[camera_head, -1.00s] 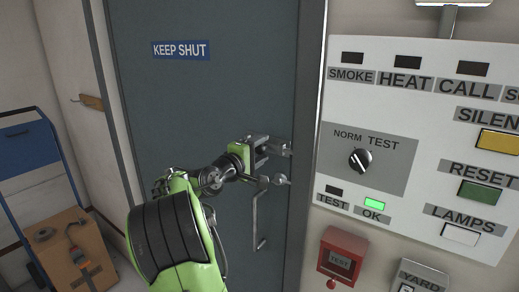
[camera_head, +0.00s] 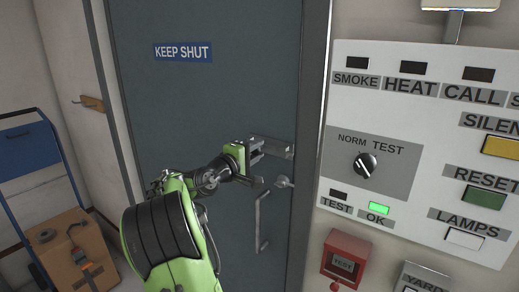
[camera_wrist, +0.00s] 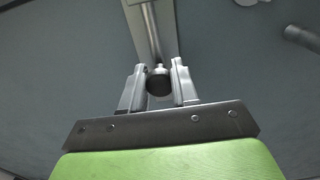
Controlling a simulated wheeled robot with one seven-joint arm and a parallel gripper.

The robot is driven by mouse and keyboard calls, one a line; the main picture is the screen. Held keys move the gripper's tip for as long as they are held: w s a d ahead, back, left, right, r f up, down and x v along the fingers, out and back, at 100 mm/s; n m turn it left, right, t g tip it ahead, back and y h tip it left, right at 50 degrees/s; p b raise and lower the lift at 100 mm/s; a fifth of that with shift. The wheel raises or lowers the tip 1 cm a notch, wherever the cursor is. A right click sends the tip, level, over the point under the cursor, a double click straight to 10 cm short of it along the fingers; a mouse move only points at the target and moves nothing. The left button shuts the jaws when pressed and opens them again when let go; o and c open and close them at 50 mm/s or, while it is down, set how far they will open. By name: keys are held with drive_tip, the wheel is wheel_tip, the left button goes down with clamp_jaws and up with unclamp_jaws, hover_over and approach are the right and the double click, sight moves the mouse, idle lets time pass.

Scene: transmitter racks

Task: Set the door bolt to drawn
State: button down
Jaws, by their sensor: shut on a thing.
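The door bolt (camera_head: 277,148) is a grey metal fitting on the blue-grey door (camera_head: 215,100), near its right edge. In the wrist view its bright rod (camera_wrist: 151,30) runs along a plate to a dark round knob (camera_wrist: 159,84). My gripper (camera_head: 257,151) is at the left end of the bolt. In the wrist view my gripper's fingers (camera_wrist: 159,74) stand on either side of the knob, shut on it. The fingers partly hide the bolt in the head view, and I cannot see where the rod's far end sits.
A door handle (camera_head: 259,222) and a small lever fitting (camera_head: 284,182) are just below. To the right are the white alarm panel (camera_head: 400,130) and a red box (camera_head: 346,256). A blue trolley (camera_head: 30,150) with a cardboard box (camera_head: 70,235) stands left.

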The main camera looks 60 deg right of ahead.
drive_tip(key=shift+w, duration=0.55)
drive_tip(key=c, duration=1.2)
unclamp_jaws()
drive_tip(key=shift+d, duration=0.1)
drive_tip(key=shift+c, duration=0.2)
drive_tip(key=o, duration=0.4)
drive_tip(key=shift+w, duration=0.2)
drive_tip(key=shift+s, duration=0.15)
drive_tip(key=a, duration=0.5)
drive_tip(key=w+a, duration=0.1)
drive_tip(key=a, duration=0.4)
drive_tip(key=w+a+b, duration=0.1)
drive_tip(key=a, duration=0.4)
drive_tip(key=shift+w+a, duration=0.2)
drive_tip(key=shift+a, duration=0.15)
